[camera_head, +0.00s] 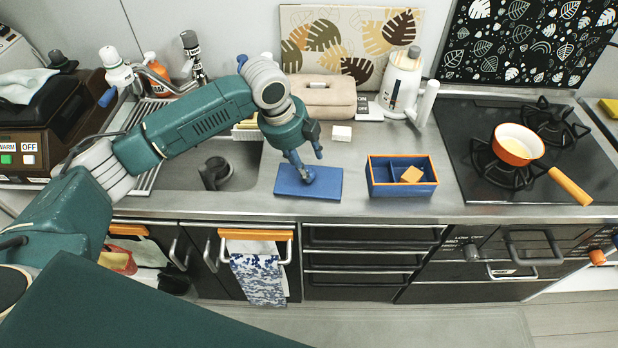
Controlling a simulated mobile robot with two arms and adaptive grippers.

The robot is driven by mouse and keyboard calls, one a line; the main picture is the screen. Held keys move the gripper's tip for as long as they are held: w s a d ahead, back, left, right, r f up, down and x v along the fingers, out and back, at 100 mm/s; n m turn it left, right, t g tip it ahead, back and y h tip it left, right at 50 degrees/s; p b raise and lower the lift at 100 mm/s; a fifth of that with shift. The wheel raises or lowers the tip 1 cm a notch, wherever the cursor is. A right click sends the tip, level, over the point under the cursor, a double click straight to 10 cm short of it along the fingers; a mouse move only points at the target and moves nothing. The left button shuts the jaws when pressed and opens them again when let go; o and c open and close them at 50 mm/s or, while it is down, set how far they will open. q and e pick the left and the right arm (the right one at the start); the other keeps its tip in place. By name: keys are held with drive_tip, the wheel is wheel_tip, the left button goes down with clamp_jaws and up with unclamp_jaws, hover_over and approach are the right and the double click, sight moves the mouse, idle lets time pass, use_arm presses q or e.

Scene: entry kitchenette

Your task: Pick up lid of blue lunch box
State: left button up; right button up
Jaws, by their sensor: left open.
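The flat blue lid (308,184) lies on the steel counter, left of the lunch box. The open blue lunch box (402,178) has an orange rim and inner compartments, with a small orange-tan piece in the right one. My left gripper (306,164) points down over the middle of the lid, its fingers apart. One finger comes down close to the lid's surface; I cannot tell if it touches. The gripper hides part of the lid's far edge. My right gripper is not in view.
The sink (222,166) lies left of the lid. Behind are a beige bag (324,100), a white block (341,133) and a white kettle (400,82). An orange pan (517,144) sits on the stove at right. Bare counter lies in front of the stove side of the box.

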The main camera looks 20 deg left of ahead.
use_arm(q)
drive_tip(key=x, duration=0.2)
drive_tip(key=p+x, duration=0.1)
drive_tip(key=x, duration=0.1)
drive_tip(key=shift+s+a+f, duration=0.15)
drive_tip(key=shift+s+f, duration=0.05)
drive_tip(key=shift+f, duration=0.1)
drive_tip(key=shift+c, duration=0.5)
clamp_jaws()
